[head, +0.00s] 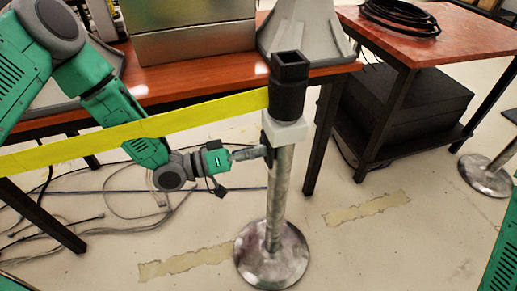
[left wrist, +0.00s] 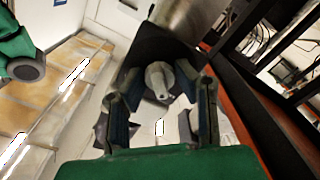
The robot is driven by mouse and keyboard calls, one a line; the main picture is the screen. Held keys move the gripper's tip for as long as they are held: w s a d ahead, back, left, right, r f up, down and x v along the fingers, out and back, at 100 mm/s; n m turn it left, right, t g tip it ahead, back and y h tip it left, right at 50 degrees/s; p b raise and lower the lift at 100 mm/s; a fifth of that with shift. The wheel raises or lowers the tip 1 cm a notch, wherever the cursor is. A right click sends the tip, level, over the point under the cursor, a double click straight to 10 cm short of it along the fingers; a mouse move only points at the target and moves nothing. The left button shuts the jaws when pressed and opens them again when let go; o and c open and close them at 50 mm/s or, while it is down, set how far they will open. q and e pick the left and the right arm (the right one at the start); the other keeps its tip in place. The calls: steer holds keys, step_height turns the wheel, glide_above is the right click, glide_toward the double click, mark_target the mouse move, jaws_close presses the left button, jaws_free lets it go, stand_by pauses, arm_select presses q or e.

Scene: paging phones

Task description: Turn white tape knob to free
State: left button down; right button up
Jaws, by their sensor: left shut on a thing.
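A metal post (head: 278,195) stands upright on a round base, with a black square head (head: 289,85) and a white block (head: 285,132) under it. Yellow tape (head: 130,130) runs from the head to the left. My left gripper (head: 264,152) reaches the post from the left, just below the white block. In the left wrist view, a pale round knob (left wrist: 160,80) sits between the fingers of the left gripper (left wrist: 162,92), which is shut on it. The knob is hidden in the head view. My right gripper is not in view.
A red-topped table (head: 190,72) with metal boxes (head: 190,30) and a grey cone-shaped thing (head: 305,30) stands behind the post. A second table (head: 450,40) with coiled black cable (head: 400,15) is at right. Loose cables (head: 110,210) lie on the floor at left.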

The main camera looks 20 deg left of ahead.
arm_select(q)
steer(key=shift+w+a+n, duration=0.15)
steer(key=shift+w+n, duration=0.1)
steer(key=shift+n, duration=0.15)
steer(key=c, duration=1.6)
jaws_free()
steer(key=shift+s, duration=0.15)
steer(key=shift+s+a, duration=0.1)
steer(key=shift+a, duration=0.1)
steer(key=v, duration=1.1)
steer(key=shift+a, duration=0.2)
steer(key=shift+s+f, duration=0.1)
